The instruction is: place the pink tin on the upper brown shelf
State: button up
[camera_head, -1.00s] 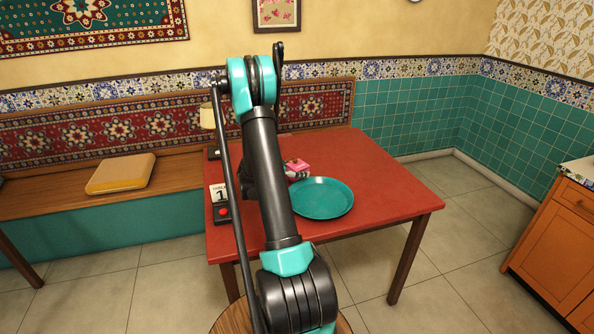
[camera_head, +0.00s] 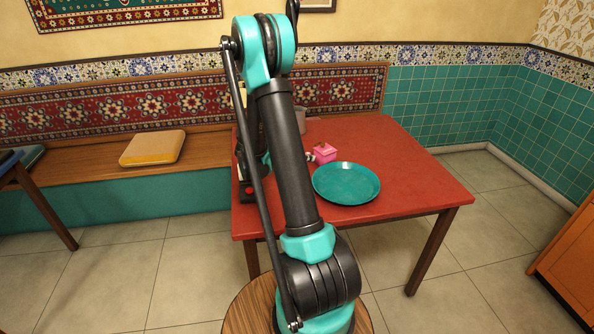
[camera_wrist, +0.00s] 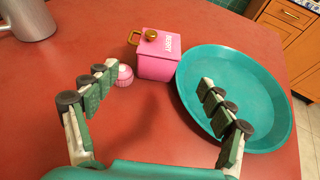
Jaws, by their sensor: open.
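The pink tin (camera_wrist: 158,63) is a small square box with a gold knob on its lid and lettering on its side. It stands upright on the red table, beside the teal tray. It also shows in the head view (camera_head: 325,152), just right of my arm. My gripper (camera_wrist: 157,115) is open and empty in the wrist view, its fingers spread wide, with the tin beyond the fingertips and apart from them. I do not see an upper brown shelf in either current view.
A teal round tray (camera_wrist: 273,110) lies right of the tin. A small pink and white item (camera_wrist: 124,75) stands left of it. A grey metal vessel (camera_wrist: 30,18) is at the back left. The red table (camera_head: 400,150) has clear room at its right. A yellow cushion (camera_head: 152,147) lies on the bench.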

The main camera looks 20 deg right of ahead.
jog(key=s+a+m+t+y, duration=0.1)
jog(key=s+a+m+y, duration=0.5)
jog(key=s+a+m, duration=0.3)
jog(key=s+a+m+t+y, duration=0.1)
jog(key=s+a+m+y, duration=0.5)
jog(key=s, duration=1.2)
jog(key=a+f+m, duration=0.1)
jog(key=a+m, duration=0.3)
jog(key=a, duration=0.3)
jog(key=shift+a+y, duration=0.2)
jog(key=shift+y, duration=0.2)
jog(key=shift+o, duration=0.9)
jog(key=shift+s+a, duration=0.2)
jog(key=shift+a, duration=0.1)
jog(key=shift+o, duration=1.2)
jog(key=shift+w, duration=0.1)
jog(key=n+g+h, duration=0.2)
jog(key=n+h, duration=1.1)
jog(key=n, duration=0.6)
send_near(316, 151)
jog(key=x, duration=0.8)
jog(key=shift+d+f, duration=0.2)
jog(key=shift+d, duration=0.15)
jog(key=shift+s+x, duration=0.1)
jog(key=shift+x, duration=1.2)
jog(key=shift+s+x, duration=0.15)
jog(key=shift+x, duration=1.1)
